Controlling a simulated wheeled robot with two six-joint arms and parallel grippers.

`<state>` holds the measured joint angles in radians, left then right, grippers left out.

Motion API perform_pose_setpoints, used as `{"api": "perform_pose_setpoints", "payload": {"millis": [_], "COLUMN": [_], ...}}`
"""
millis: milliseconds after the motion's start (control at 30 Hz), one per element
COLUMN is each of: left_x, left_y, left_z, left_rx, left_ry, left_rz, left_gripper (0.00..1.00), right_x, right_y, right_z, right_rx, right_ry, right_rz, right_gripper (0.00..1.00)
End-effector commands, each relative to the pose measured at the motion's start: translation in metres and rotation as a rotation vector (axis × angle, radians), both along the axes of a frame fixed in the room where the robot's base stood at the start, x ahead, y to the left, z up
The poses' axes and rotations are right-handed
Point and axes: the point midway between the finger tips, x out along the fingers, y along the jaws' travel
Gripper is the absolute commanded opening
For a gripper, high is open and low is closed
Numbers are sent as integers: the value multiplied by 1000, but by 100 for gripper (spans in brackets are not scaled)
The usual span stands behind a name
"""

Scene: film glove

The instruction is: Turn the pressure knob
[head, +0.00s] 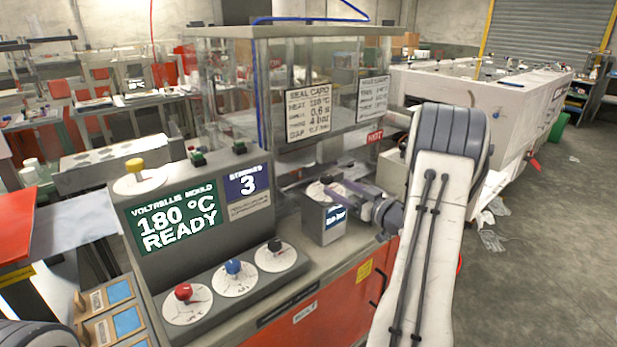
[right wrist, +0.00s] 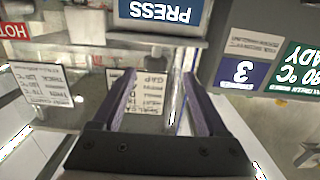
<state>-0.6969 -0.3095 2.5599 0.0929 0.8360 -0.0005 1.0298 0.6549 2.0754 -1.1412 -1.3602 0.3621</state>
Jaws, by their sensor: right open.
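A small grey box (head: 321,228) with a blue label on its front stands on the machine's ledge. The label reads PRESS, upside down, in the right wrist view (right wrist: 160,10). On top of the box is a pale dial (head: 313,191) with a dark knob (head: 326,179), partly hidden by my gripper. My right gripper (head: 336,188) is open, its purple fingers reaching in from the right over the box top, close to the knob. Whether they touch it I cannot tell. My left gripper is out of view.
Red (head: 183,291), blue (head: 233,267) and black (head: 274,245) knobs sit on the sloping front panel. A green screen (head: 178,219) reads 180 °C READY. A clear guard (head: 300,80) with cards rises behind the box. Open floor (head: 560,220) lies to the right.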

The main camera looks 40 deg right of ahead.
Motion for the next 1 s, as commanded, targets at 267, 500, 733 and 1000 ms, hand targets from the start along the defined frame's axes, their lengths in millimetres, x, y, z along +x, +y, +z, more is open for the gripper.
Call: {"api": "perform_pose_setpoints", "payload": {"millis": [267,500,733,1000], "left_x": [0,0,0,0], "left_y": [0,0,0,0], "left_z": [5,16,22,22], "left_rx": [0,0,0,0], "left_ry": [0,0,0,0], "left_rz": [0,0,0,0], "left_gripper": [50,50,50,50], "right_x": [18,66,94,99], "right_y": [1,7,8,7], "right_z": [1,1,0,-1], "right_rx": [14,13,12,12], "right_ry": [-30,-28,-28,-28], "right_rz": [16,20,16,11], "right_gripper": [76,76,76,76]}}
